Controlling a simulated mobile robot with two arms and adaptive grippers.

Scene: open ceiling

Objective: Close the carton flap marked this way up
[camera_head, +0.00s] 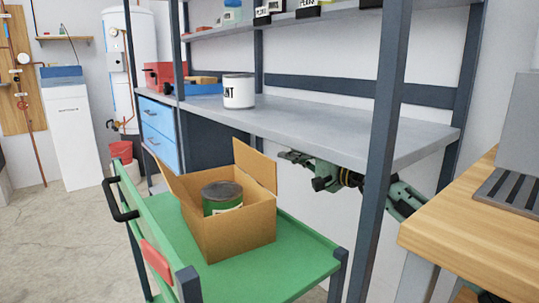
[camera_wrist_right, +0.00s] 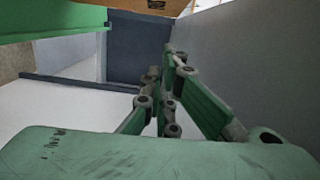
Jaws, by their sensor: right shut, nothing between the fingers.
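The open brown carton (camera_head: 235,226) stands on the green cart. One flap (camera_head: 256,166) stands up at its back right, and another (camera_head: 167,181) leans outward at its left. No "this way up" mark is readable on either. A green can with a grey lid (camera_head: 221,196) sits inside. My right gripper (camera_head: 288,154) is shut and empty, to the right of the raised flap and apart from it, by the workbench edge. Its green fingers fill the middle of the right wrist view (camera_wrist_right: 172,60). Part of the carton (camera_wrist_right: 150,6) shows at that view's top. My left gripper is not in view.
The green cart (camera_head: 295,268) has a raised rim and a black handle. The grey workbench (camera_head: 330,125) and its dark post (camera_head: 381,130) stand close to my right arm. A white paint can (camera_head: 239,92) is on the bench. A wooden table (camera_head: 470,215) is at the right.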

